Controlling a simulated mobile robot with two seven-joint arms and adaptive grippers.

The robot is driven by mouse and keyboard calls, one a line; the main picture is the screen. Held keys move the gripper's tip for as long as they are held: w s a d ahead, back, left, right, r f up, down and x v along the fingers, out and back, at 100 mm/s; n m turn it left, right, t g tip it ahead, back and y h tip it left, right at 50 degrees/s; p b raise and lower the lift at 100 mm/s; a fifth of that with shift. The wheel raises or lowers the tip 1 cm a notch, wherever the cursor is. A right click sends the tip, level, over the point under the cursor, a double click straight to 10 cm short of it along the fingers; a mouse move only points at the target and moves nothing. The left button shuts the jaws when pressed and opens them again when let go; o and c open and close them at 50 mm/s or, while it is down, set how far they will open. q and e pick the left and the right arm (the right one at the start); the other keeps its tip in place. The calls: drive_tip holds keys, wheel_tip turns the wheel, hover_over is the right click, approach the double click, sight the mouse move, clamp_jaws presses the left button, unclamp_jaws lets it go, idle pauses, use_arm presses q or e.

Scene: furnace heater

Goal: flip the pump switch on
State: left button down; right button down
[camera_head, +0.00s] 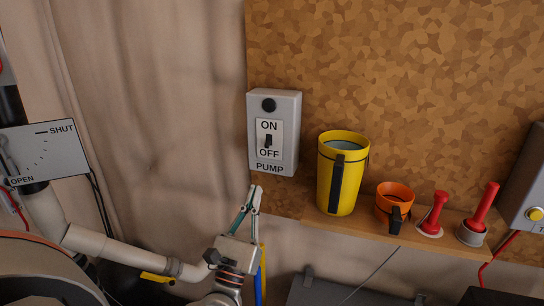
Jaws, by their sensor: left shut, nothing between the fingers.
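The pump switch box (287,134) is grey and mounted at the left edge of the cork-patterned board. Its white plate reads ON above, OFF below, with PUMP under it. A small black switch lever (268,141) sits between the two words; I cannot tell which way it is tipped. My left gripper (255,189) is below the box, fingers pointing up, shut and empty. Its fingertips show just under the box's lower left corner, apart from the lever. My right gripper is not in view.
A wooden shelf (350,224) right of the gripper holds a yellow cup (344,188), an orange cup (391,201) and two red-handled items (433,213). A valve plate marked SHUT and OPEN (50,150) is at left. Another grey box (528,190) is at far right.

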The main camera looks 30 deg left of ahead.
sight(268, 147)
use_arm(q)
drive_tip(key=p+x, duration=0.2)
drive_tip(key=x, duration=0.6)
drive_tip(key=shift+w+r, duration=0.25)
drive_tip(key=shift+r, duration=0.05)
drive_tip(key=shift+w+a+r, duration=0.15)
drive_tip(key=shift+w+r, duration=0.1)
drive_tip(key=shift+w, duration=0.3)
drive_tip(key=shift+s+r+p, duration=0.3)
drive_tip(key=shift+p, duration=0.1)
drive_tip(key=shift+s+r, duration=0.2)
drive_tip(key=shift+r, duration=0.15)
drive_tip(key=shift+s+d+r+p, duration=0.1)
drive_tip(key=shift+s+r+p, duration=0.15)
drive_tip(key=shift+r+p, duration=0.25)
drive_tip(key=shift+s+d+r+p, duration=0.2)
drive_tip(key=shift+r+p, duration=0.2)
drive_tip(key=shift+r, duration=0.2)
drive_tip(key=shift+a, duration=0.1)
drive_tip(key=shift+s, duration=0.1)
